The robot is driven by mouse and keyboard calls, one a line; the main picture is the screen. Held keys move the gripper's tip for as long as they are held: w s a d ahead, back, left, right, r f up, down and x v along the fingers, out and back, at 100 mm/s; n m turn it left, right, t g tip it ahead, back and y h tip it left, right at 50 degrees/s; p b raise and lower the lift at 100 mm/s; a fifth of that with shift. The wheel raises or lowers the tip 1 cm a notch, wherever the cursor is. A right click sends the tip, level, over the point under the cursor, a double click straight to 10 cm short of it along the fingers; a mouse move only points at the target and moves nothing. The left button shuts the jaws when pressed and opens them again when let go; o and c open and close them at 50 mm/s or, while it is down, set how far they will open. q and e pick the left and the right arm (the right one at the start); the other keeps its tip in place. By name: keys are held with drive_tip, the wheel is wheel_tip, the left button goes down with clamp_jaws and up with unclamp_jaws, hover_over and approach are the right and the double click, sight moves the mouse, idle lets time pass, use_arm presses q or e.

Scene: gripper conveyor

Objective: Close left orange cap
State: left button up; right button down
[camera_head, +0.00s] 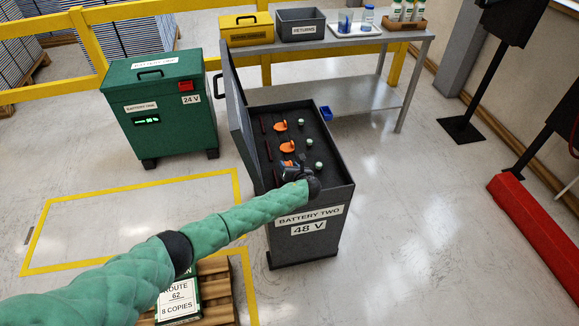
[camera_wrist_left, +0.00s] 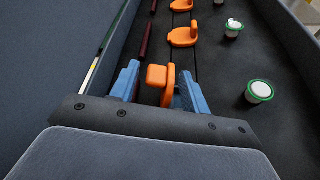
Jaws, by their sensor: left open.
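An open dark grey box labelled Battery Two, 48 V (camera_head: 310,222) holds a row of orange caps on its inner panel. The far cap (camera_head: 281,126) and the middle cap (camera_head: 287,146) are clear of my gripper; in the left wrist view the middle one (camera_wrist_left: 184,38) stands ahead of the fingers. The nearest cap (camera_wrist_left: 168,84) has an upright tab between the fingers of my left gripper (camera_wrist_left: 158,82). My left gripper (camera_head: 293,170) is open around that tab, reaching down into the box, with gaps unclear. My right gripper is out of view.
The box's raised lid (camera_head: 236,115) stands along its left side. White-and-green round terminals (camera_wrist_left: 259,92) sit right of the caps, dark red bars (camera_wrist_left: 146,42) left. A green Battery One cabinet (camera_head: 160,110) and a grey table (camera_head: 350,85) stand beyond.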

use_arm(q)
drive_tip(key=shift+s+d, duration=0.1)
drive_tip(key=shift+s, duration=0.15)
drive_tip(key=b+v, duration=0.1)
drive_tip(key=v, duration=0.6)
drive_tip(key=shift+b, duration=0.4)
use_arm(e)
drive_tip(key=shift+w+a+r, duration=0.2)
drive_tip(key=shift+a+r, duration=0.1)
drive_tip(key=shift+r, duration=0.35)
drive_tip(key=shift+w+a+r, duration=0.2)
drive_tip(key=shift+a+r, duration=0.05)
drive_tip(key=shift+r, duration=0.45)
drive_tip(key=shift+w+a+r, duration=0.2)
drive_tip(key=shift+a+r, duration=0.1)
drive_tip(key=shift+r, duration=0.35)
use_arm(q)
drive_tip(key=shift+r, duration=0.1)
